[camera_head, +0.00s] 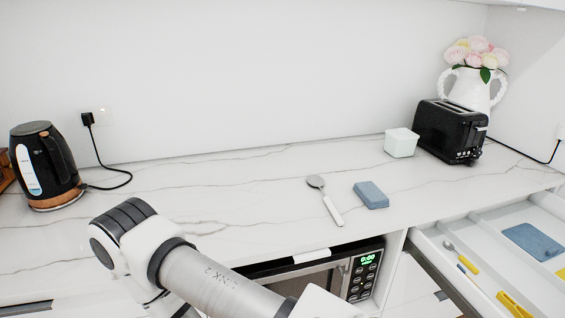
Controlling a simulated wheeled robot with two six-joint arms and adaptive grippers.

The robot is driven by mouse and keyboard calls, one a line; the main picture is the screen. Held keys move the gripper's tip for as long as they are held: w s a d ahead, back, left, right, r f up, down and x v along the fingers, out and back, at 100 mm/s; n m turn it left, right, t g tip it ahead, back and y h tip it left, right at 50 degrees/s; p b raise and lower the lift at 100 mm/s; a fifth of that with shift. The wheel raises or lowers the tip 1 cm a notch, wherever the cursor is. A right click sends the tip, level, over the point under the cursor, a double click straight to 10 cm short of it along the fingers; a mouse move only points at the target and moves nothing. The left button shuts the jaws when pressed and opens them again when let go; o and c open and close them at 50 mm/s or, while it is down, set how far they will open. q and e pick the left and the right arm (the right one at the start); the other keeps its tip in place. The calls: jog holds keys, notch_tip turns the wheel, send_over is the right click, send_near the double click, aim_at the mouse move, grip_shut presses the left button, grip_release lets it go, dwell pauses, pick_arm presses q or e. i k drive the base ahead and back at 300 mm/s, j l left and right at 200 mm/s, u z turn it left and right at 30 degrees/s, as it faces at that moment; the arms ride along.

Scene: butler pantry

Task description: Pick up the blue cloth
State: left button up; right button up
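A small folded blue cloth or block (371,195) lies on the white marble counter, right of the middle, beside a spoon. A second, flat blue cloth-like piece (532,241) lies inside the open drawer at the far right. I cannot tell for sure which of the two is the blue cloth. One of my arms crosses the lower left and middle of the view, in front of the counter. Neither gripper shows, so nothing of their fingers can be seen.
The spoon (325,200) lies left of the blue block. A white box (401,143), black toaster (451,131) and flower vase (473,88) stand at the back right, a kettle (46,165) at the left. A microwave (364,275) sits below. The open drawer (455,232) holds yellow-handled utensils.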

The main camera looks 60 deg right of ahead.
aim_at(371, 195)
jog(key=i+z, duration=0.1)
jog(key=z, duration=0.4)
jog(key=i+z, duration=0.1)
jog(key=z, duration=0.35)
jog(key=j+z, duration=0.15)
jog(key=z, duration=0.35)
jog(key=i+j+z, duration=0.1)
jog(key=z, duration=0.4)
jog(key=j+z, duration=0.2)
jog(key=z, duration=0.25)
jog(key=i+j+z, duration=0.1)
jog(key=z, duration=0.4)
jog(key=j+z, duration=0.2)
jog(key=z, duration=0.3)
